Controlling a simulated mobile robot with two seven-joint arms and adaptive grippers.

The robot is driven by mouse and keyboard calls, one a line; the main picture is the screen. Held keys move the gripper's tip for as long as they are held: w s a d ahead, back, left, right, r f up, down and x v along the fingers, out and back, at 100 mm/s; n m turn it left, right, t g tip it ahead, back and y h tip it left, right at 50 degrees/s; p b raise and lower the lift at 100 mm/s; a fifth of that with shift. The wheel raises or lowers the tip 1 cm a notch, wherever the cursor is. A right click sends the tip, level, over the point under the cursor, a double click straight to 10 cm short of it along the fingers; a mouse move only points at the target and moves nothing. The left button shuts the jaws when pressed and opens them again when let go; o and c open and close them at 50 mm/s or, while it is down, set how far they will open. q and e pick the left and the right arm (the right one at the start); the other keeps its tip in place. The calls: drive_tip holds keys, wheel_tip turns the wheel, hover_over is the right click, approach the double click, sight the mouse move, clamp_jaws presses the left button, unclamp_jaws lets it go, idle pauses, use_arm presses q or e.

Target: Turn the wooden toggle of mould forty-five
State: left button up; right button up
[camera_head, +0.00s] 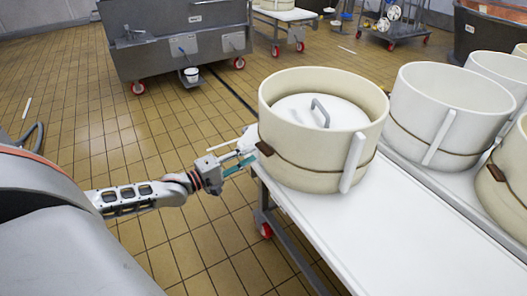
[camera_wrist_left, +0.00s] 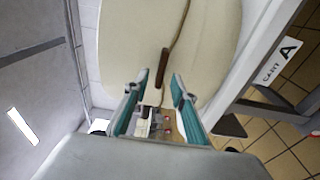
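In the left wrist view the toggle (camera_wrist_left: 164,66) lies along the picture's upright, against the mould wall (camera_wrist_left: 205,50). My left gripper (camera_head: 245,153) is beside the mould at the toggle. Its teal fingers (camera_wrist_left: 160,80) are apart, with the toggle's near end between or just beyond the tips; contact cannot be told. My right gripper is not in view.
A white lid (camera_head: 300,108) with a grey handle sits inside the mould. A white upright bar (camera_head: 352,162) is on its front. More moulds (camera_head: 450,100) stand close on the right. The cart top (camera_head: 400,235) is clear in front; tiled floor is open at left.

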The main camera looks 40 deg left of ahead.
sight(261, 151)
use_arm(q)
drive_tip(key=shift+b+x, duration=0.45)
drive_tip(key=shift+x, duration=2.1)
drive_tip(key=shift+d+f, duration=0.1)
drive_tip(key=shift+f, duration=0.05)
clamp_jaws()
